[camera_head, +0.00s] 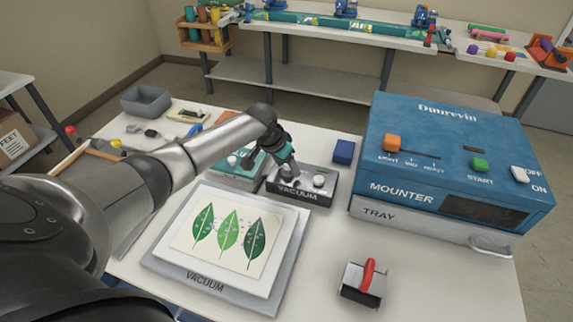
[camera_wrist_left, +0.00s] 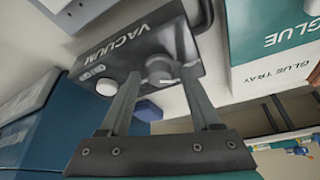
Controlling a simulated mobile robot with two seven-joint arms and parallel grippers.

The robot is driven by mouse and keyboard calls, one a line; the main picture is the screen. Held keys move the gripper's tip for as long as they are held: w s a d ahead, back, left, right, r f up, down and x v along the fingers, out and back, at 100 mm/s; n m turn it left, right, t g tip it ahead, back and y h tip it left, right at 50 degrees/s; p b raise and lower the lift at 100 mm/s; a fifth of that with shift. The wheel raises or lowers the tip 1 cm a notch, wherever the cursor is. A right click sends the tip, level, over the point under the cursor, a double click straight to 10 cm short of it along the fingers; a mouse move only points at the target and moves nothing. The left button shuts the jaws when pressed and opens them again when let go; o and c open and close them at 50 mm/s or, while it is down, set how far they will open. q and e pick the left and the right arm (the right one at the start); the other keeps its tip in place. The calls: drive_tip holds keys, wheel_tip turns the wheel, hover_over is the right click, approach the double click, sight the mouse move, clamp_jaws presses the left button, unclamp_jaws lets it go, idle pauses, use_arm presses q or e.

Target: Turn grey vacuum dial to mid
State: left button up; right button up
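The vacuum box (camera_head: 300,195) is a dark box lettered VACUUM on the white table, left of the blue mounter. Its grey dial (camera_wrist_left: 158,69) shows in the left wrist view; my gripper largely hides it in the head view. A white round button (camera_head: 319,181) sits beside the dial and also shows in the left wrist view (camera_wrist_left: 107,87). My left gripper (camera_head: 287,172) points down over the dial. In the left wrist view its fingers (camera_wrist_left: 162,78) are apart, with the dial between or just beyond the fingertips; contact cannot be told. My right gripper is not in view.
The teal-and-white glue tray box (camera_head: 237,172) stands close left of the vacuum box. The blue mounter (camera_head: 450,150) stands right, with a small blue block (camera_head: 344,151) between. A white board with leaf prints (camera_head: 228,232) lies in front. A red-handled tool (camera_head: 364,282) stands front right.

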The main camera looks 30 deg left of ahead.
use_arm(q)
clamp_jaws()
drive_tip(key=shift+m, duration=0.3)
idle(0.3)
drive_tip(key=shift+a+f+m+h+b, duration=0.1)
drive_tip(key=shift+m+h+b, duration=0.45)
drive_tip(key=shift+m, duration=0.45)
drive_tip(key=m+h+b, duration=0.1)
drive_tip(key=m+b, duration=0.1)
drive_tip(key=shift+w+f+m+g, duration=0.1)
drive_tip(key=shift+m+g, duration=0.2)
drive_tip(key=m+g+h+b, duration=0.1)
drive_tip(key=m+b, duration=0.3)
drive_tip(key=shift+a+m+g+h+b, duration=0.1)
drive_tip(key=shift+m+g+h+b, duration=0.15)
drive_tip(key=shift+m+g+b, duration=0.7)
drive_tip(key=shift+m+t+b, duration=0.35)
drive_tip(key=shift+m+b, duration=0.05)
drive_tip(key=shift+m, duration=0.05)
